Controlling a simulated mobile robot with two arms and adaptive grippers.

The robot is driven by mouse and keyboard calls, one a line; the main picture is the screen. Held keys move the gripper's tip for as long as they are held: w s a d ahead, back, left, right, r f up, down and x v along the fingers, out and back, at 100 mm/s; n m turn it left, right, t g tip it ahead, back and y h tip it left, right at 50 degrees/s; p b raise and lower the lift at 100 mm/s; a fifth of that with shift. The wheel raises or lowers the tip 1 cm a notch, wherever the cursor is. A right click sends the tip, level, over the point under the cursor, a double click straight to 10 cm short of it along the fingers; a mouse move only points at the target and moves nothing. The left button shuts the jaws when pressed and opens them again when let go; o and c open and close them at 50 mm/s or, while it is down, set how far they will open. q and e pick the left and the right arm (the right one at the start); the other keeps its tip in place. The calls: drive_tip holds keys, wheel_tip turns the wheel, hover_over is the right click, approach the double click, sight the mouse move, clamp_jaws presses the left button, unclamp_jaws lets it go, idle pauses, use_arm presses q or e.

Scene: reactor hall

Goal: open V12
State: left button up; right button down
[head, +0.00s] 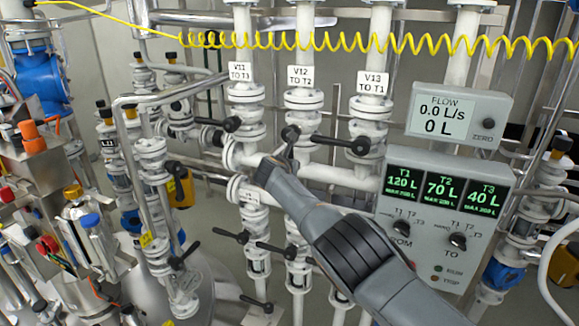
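The V12 label (301,76), reading "V12 TO T2", hangs on the middle white pipe. Below it is the V12 valve body (304,100), with a black hub or knob (290,132) at its lower front. My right arm reaches in from the lower right, and its gripper (284,152) is right at this black part, overlapping it. The fingers are small and partly hidden, so I cannot tell whether they are closed on the V12 handle or only beside it. Most of the V12 lever is hidden. My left gripper is not in view.
The V11 lever (216,122) is to the left and the V13 lever (338,142) close to the right. Lower levers (275,249) sit beneath the gripper. A flow display (443,115) reads 0.0 L/s, above a tank panel (440,197). A yellow coiled hose (330,41) crosses above.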

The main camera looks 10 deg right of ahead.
drive_tip(key=shift+d+f, duration=0.2)
drive_tip(key=shift+f, duration=0.1)
drive_tip(key=c, duration=1.2)
unclamp_jaws()
drive_tip(key=shift+d+r, duration=0.1)
drive_tip(key=shift+r, duration=0.1)
drive_tip(key=shift+a, duration=0.3)
drive_tip(key=shift+s, duration=0.15)
drive_tip(key=shift+s+d, duration=0.15)
drive_tip(key=shift+s, duration=0.15)
drive_tip(key=s+a, duration=0.1)
drive_tip(key=s, duration=0.2)
drive_tip(key=s+a, duration=0.2)
drive_tip(key=s, duration=0.2)
drive_tip(key=s+a, duration=0.2)
drive_tip(key=s, duration=0.2)
drive_tip(key=shift+r, duration=0.1)
